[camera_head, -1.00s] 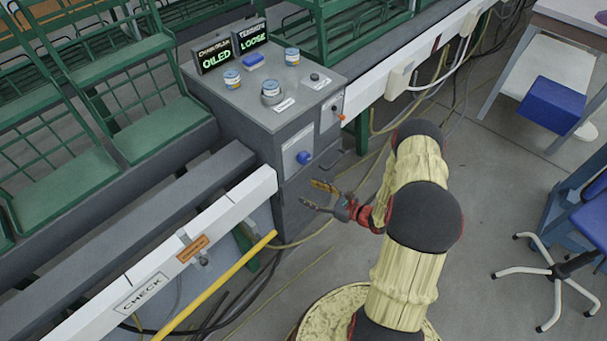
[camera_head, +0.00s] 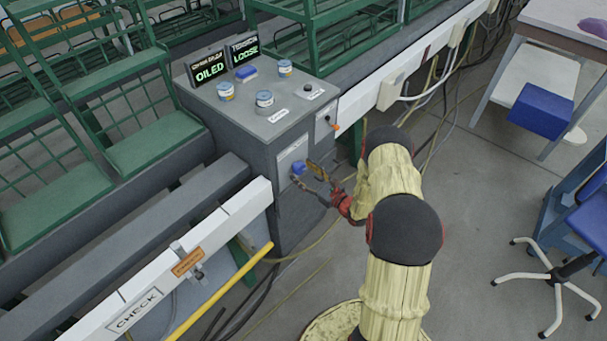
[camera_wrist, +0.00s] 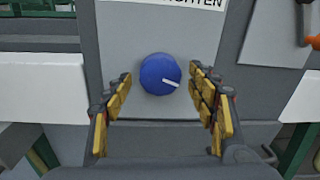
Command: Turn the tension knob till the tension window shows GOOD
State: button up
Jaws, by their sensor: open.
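The blue tension knob (camera_wrist: 160,74) sits on a light plate (camera_wrist: 118,50) on the front of the grey cabinet. Its white pointer mark points right and slightly down in the wrist view. The knob also shows in the head view (camera_head: 298,168). My gripper (camera_wrist: 164,98) is open, with one finger on each side of the knob and a gap to it on both sides. In the head view my gripper (camera_head: 309,172) is right at the knob. The tension window (camera_head: 245,52) on top of the cabinet reads LOOSE.
A second window (camera_head: 209,70) reads OILED. Several small tins, a blue block (camera_head: 246,73) and a dark button (camera_head: 308,87) are on the cabinet top. An orange-tipped lever (camera_head: 335,127) is right of the knob. A white rail (camera_head: 150,285) marked CHECK runs at lower left.

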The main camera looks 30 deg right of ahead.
jog(key=shift+c, duration=1.4)
jog(key=c, duration=0.9)
